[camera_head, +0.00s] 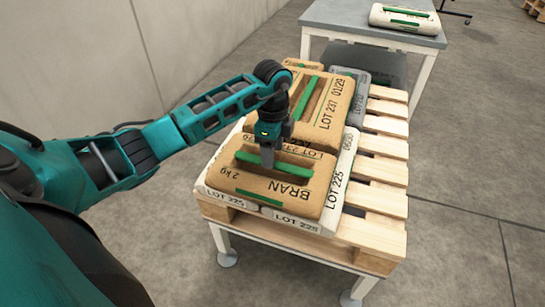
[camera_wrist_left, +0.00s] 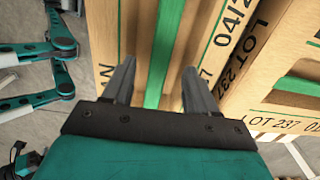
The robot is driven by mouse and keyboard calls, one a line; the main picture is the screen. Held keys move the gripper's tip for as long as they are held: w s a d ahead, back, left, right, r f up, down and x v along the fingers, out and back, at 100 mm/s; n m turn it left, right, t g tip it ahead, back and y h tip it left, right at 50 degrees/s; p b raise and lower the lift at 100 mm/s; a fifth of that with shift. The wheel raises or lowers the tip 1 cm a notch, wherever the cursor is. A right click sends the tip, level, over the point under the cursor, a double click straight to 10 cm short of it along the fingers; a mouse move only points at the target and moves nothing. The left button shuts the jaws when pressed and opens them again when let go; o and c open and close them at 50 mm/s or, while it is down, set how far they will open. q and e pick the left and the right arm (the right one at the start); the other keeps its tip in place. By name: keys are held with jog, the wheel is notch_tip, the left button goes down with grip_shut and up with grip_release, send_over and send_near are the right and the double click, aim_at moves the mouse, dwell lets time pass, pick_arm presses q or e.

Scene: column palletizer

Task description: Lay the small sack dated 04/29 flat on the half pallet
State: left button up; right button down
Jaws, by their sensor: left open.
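A tan paper BRAN sack (camera_head: 275,182), marked 2 kg, lies flat on top of white sacks on the half pallet (camera_head: 375,230). It has a green strap (camera_head: 283,161) across a recess in its top. My left gripper (camera_head: 267,163) is open, pointing down at this strap. In the left wrist view the strap (camera_wrist_left: 160,60) runs between the two spread fingers (camera_wrist_left: 158,85). The tan sack there (camera_wrist_left: 205,25) shows a date starting 04/2, its end cut off. My right gripper is not in view.
Behind the BRAN sack lie more tan sacks, one dated 01/29 (camera_head: 330,95). White LOT 225 sacks (camera_head: 338,185) lie beneath. A grey sack (camera_head: 358,95) is behind. Slats at the right are bare. A grey table (camera_head: 350,18) holds a white sack (camera_head: 405,18).

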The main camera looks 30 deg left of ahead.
pick_arm(q)
notch_tip(320, 180, up, 8)
jog(key=p, duration=0.2)
jog(key=s+d+f+m+h, duration=0.25)
jog(key=d+h, duration=0.25)
jog(key=d, duration=0.4)
jog(key=s+d+f+m+h, duration=0.1)
jog(key=s+d+m+h, duration=0.2)
jog(key=d, duration=0.6)
jog(key=s+d+r+n+t+h, duration=0.1)
jog(key=d+r+t+h, duration=0.5)
jog(key=d+r+h, duration=0.3)
jog(key=a+f+n+t+y, duration=0.7)
jog(key=a+n+t+y, duration=0.35)
jog(key=n, duration=0.45)
jog(key=s+a+f+n+g+y, duration=0.1)
jog(key=s+f+n+g+y, duration=0.1)
jog(key=s+f+g, duration=0.3)
jog(key=s+f+y, duration=0.1)
jog(key=s+f, duration=0.3)
jog(key=f, duration=0.2)
jog(key=shift+s+a+f+g, duration=0.15)
jog(key=shift+s+f+g, duration=0.15)
jog(key=shift+f+g, duration=0.05)
jog(key=shift+y, duration=0.25)
